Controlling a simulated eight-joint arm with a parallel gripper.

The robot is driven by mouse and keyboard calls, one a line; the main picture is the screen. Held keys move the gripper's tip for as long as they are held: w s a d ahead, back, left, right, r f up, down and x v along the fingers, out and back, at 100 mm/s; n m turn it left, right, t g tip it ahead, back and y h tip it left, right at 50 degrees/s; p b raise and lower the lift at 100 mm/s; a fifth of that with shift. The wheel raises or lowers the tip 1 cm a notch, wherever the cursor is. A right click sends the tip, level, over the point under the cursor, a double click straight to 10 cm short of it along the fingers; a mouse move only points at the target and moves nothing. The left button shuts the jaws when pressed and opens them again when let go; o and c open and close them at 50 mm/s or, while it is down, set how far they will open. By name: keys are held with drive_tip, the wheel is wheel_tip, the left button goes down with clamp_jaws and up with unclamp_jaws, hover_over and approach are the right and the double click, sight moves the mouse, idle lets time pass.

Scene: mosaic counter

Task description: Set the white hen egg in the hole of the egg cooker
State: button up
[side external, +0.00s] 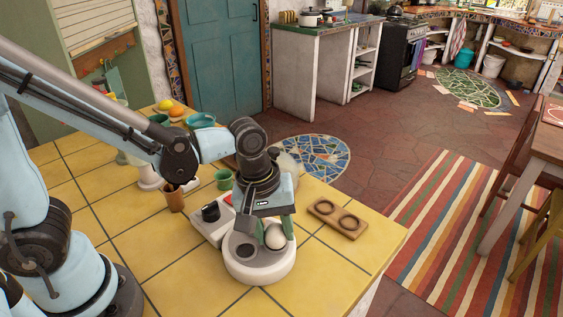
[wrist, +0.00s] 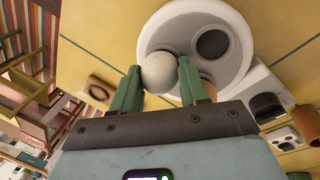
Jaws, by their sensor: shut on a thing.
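The white hen egg (side external: 275,238) is between the green fingers of my gripper (side external: 276,231), over the right part of the egg cooker. The egg cooker (side external: 258,274) is a round white unit on the yellow tiled counter. A dark round hole (side external: 245,252) shows in its top, left of the egg. In the wrist view, the egg (wrist: 159,73) sits between both fingertips of my gripper (wrist: 158,85), overlapping the left rim of the cooker (wrist: 236,72). A dark hole (wrist: 212,44) is right of it. The egg's underside and its gap to the cooker are hidden.
A wooden board with two round recesses (side external: 338,217) lies right of the cooker. A white appliance with a black part (side external: 211,213) stands close behind-left. A brown cup (side external: 172,197) and a green cup (side external: 223,179) stand farther back. The front counter tiles are clear.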

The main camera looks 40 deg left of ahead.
drive_tip(key=o, duration=0.9)
drive_tip(key=shift+r, duration=0.1)
drive_tip(key=shift+r, duration=3.4)
drive_tip(key=s+a+r+m+t+y, duration=0.1)
drive_tip(key=a+m+t, duration=0.4)
drive_tip(key=a+m, duration=0.4)
drive_tip(key=shift+s+a+r+t, duration=0.25)
drive_tip(key=shift+a+t, duration=0.15)
drive_tip(key=shift+a, duration=1.45)
